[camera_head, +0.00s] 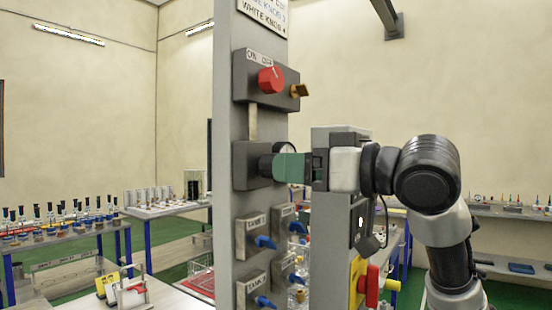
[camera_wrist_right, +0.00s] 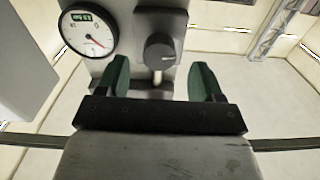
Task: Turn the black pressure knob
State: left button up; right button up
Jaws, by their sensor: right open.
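The black pressure knob (camera_wrist_right: 160,47) sits on a grey box on the panel, with its round face towards the right wrist camera. In the head view the knob (camera_head: 265,163) shows partly, with the green fingers in front of it. My right gripper (camera_wrist_right: 161,65) is open, its green fingers to the left and right of the knob. In the head view the right gripper (camera_head: 279,167) comes in from the right, its fingertips at the knob. I cannot tell whether they touch it. A round pressure gauge (camera_wrist_right: 88,33) is beside the knob. My left gripper is out of view.
Above is a grey box with a red knob (camera_head: 271,80) and a brass-coloured fitting (camera_head: 299,90). Several blue-handled valves (camera_head: 265,242) sit below on the grey post (camera_head: 226,120). A red switch on a yellow plate (camera_head: 372,286) is lower right. Benches stand behind.

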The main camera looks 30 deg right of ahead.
aim_at(265, 163)
jog(key=x, duration=0.4)
jog(key=shift+p, duration=0.4)
jog(key=shift+w, duration=0.1)
jog(key=shift+c, duration=0.6)
jog(key=c, duration=0.8)
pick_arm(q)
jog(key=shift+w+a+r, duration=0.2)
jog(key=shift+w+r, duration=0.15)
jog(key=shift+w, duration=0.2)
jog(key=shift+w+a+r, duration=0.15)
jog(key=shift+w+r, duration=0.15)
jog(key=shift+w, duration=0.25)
